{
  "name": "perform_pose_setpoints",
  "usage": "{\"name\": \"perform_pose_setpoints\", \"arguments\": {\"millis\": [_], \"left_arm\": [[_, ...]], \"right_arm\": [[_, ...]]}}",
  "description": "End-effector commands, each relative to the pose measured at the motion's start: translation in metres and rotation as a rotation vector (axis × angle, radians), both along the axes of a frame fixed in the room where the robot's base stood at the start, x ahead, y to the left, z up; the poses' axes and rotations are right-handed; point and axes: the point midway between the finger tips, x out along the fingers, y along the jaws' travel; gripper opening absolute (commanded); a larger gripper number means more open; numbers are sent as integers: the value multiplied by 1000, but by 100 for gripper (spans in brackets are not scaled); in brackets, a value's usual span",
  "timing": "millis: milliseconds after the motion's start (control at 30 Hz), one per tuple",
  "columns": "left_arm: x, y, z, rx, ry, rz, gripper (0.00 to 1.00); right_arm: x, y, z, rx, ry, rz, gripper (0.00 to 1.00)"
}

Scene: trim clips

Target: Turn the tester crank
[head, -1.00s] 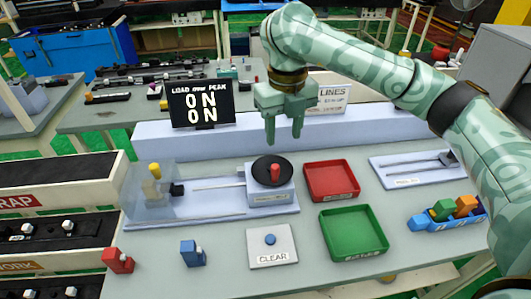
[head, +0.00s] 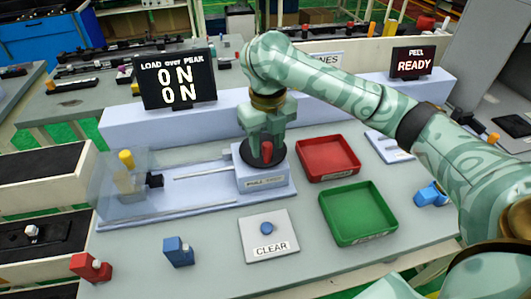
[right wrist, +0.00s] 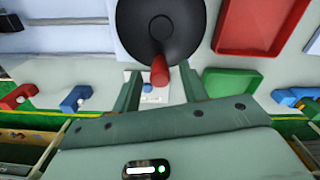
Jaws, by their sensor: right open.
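The tester crank is a black disc (right wrist: 163,25) with an upright red knob (head: 266,149) on top of a pale housing (head: 264,182). The housing stands on the tester's pale base, joined by a rod to the left end. My right gripper (head: 262,142) is over the disc in the head view, its fingers largely hidden around the knob. In the right wrist view the right gripper (right wrist: 161,85) is open, with one finger on each side of the red knob. I cannot tell if either finger touches it. My left gripper is not in view.
A load display (head: 178,82) reads 0 N twice; another display (head: 413,62) reads READY. A red tray (head: 327,170) and a green tray (head: 382,235) lie right of the tester. A CLEAR button plate (head: 253,247) lies in front. Blue (head: 178,251) and red (head: 90,267) clips stand front left.

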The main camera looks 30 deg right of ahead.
Motion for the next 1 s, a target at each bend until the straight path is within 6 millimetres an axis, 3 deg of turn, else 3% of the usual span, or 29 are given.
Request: {"name": "perform_pose_setpoints", "arguments": {"millis": [133,467,600,633,1000], "left_arm": [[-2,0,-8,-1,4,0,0],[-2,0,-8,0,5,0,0],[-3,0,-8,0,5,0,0],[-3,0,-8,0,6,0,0],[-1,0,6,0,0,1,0]], "right_arm": [[0,0,-16,1,2,1,43],[0,0,-17,0,-1,0,43],[0,0,-17,0,-1,0,4],[0,0,-17,0,-1,0,0],[0,2,-12,-2,-2,-43,0]]}}
